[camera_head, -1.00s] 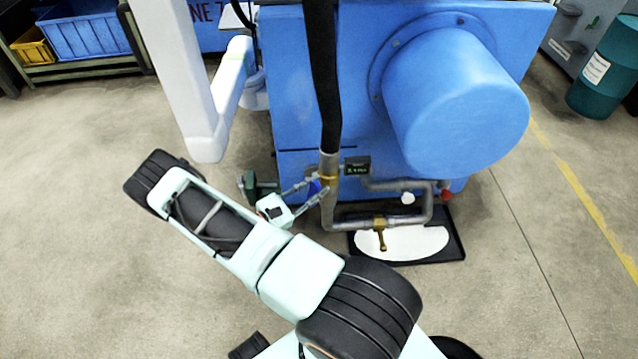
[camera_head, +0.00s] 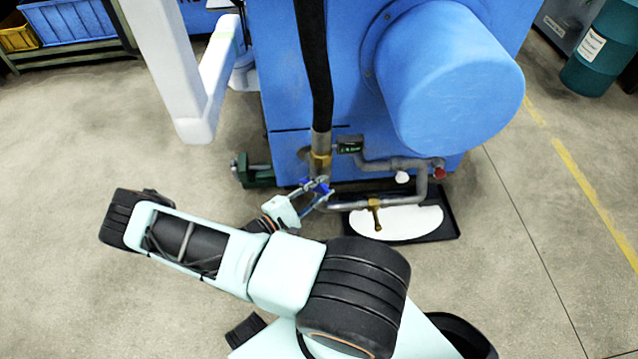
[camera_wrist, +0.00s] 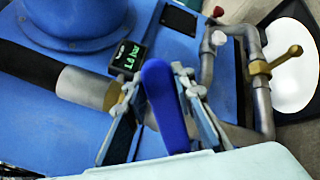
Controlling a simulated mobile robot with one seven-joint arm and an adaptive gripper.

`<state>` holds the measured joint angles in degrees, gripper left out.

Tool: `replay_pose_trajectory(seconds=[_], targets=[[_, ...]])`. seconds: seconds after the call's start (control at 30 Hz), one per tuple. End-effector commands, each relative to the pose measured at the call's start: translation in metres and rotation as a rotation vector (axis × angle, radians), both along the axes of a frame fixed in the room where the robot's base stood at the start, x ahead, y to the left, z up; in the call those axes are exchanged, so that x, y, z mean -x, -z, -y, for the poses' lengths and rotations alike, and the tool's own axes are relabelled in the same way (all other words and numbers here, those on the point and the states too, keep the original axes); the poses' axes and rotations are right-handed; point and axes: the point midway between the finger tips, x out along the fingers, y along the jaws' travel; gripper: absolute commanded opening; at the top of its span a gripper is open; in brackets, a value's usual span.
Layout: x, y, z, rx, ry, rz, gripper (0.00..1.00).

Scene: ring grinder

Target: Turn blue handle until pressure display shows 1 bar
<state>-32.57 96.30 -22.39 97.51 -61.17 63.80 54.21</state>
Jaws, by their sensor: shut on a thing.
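The blue handle (camera_wrist: 166,110) stands between the two fingers of my gripper (camera_wrist: 156,84) in the wrist view, and the fingers are shut on it. In the head view the handle (camera_head: 318,186) is a small blue patch at my gripper (camera_head: 314,192), below the brass fitting of the vertical hose. The pressure display (camera_wrist: 128,58) is a small black box with green text just beyond the handle in the wrist view. It reads 1-point-something bar; the second digit looks like 0 or 8. The display (camera_head: 349,146) is too small to read in the head view.
A grey pipe (camera_head: 345,204) with a brass tap (camera_head: 375,214) runs right of my gripper, over a black tray (camera_head: 450,229). The blue machine (camera_head: 285,90) stands behind. A green foot (camera_head: 252,170) is at left. Open floor lies left of my arm.

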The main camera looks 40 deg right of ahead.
Motion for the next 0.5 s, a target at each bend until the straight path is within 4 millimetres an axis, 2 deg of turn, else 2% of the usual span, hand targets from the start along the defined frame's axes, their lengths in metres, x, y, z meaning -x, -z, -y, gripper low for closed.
replay_pose_trajectory(seconds=[0.5], targets=[[0.0025, 0.0057, -0.0010, -0.007, -0.002, 0.050, 0.00]])
